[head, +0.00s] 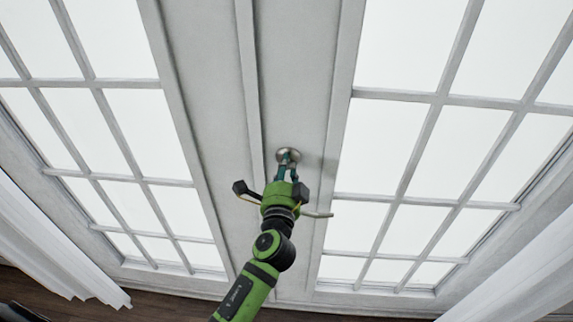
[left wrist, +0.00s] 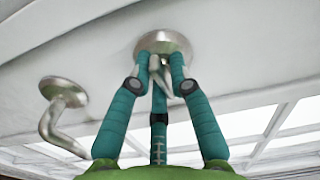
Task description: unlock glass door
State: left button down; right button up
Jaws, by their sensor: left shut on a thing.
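The glass door (head: 430,150) has white framed panes and fills the head view, with a second glazed leaf (head: 110,130) to the left. A round metal lock plate (head: 289,152) sits on the white middle frame. In the left wrist view the same lock plate (left wrist: 163,42) has a small metal thumb-turn (left wrist: 157,72) in front of it. My left gripper (head: 287,163) has its teal fingers closed around the thumb-turn, which they partly hide. The lock's exact turn angle is hard to tell. My right gripper is in neither view.
A curved metal lever handle (left wrist: 50,122) on its own round plate stands left of the lock in the left wrist view. White curtains hang at the lower left (head: 50,245) and lower right (head: 520,275). A dark wooden floor (head: 150,305) shows below.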

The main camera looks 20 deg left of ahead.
pick_arm(q)
jog(key=shift+f+m, duration=0.15)
jog(key=shift+m, duration=0.65)
jog(key=shift+a, duration=0.1)
jog(key=c, duration=1.2)
grip_release()
jog(key=v, duration=1.2)
